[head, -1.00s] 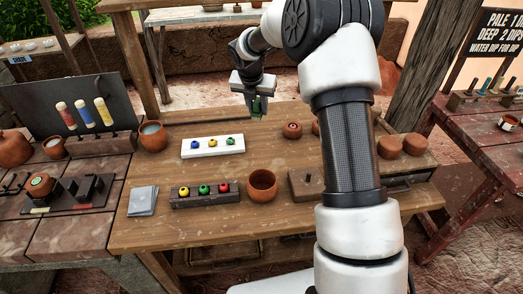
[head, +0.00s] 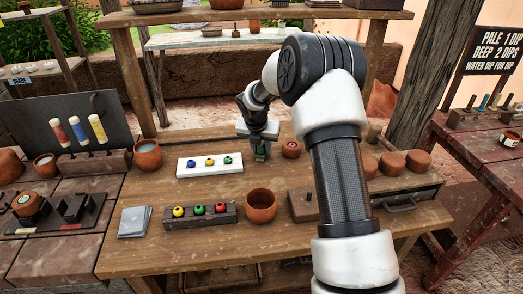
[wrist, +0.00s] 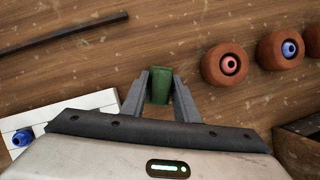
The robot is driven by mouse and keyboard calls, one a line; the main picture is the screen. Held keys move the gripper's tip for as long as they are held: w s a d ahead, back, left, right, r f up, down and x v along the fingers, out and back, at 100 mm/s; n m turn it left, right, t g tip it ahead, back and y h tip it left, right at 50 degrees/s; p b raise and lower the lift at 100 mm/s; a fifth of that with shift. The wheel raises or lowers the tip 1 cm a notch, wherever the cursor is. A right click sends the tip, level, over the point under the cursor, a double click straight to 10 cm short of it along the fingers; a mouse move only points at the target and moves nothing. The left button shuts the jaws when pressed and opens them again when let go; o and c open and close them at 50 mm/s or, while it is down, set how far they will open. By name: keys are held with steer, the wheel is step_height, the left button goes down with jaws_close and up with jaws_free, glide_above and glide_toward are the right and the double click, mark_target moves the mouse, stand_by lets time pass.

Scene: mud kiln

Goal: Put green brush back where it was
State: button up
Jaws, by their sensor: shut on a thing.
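My gripper (head: 260,152) is shut on a green piece, which I take to be the green brush (wrist: 160,85). In the wrist view the green piece sits between the two grey fingers, over bare wood. Its lower part and whether it touches the table cannot be told. In the head view the gripper is just right of a white board (head: 183,172) with yellow, blue and green knobs. A dark block (head: 176,222) with yellow, green and red knobs stands nearer the front. The white board also shows in the wrist view (wrist: 92,101).
A round clay pot (head: 291,149) stands close right of my gripper. An empty clay bowl (head: 261,206), a wooden block (head: 300,208) and a grey pad (head: 134,222) stand nearer the front. In the wrist view, clay pots with pink (wrist: 225,64) and blue (wrist: 281,50) centres lie right. A dark rod (wrist: 60,36) lies upper left.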

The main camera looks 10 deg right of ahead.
steer(key=shift+f, duration=0.1)
steer(key=o, duration=1.1)
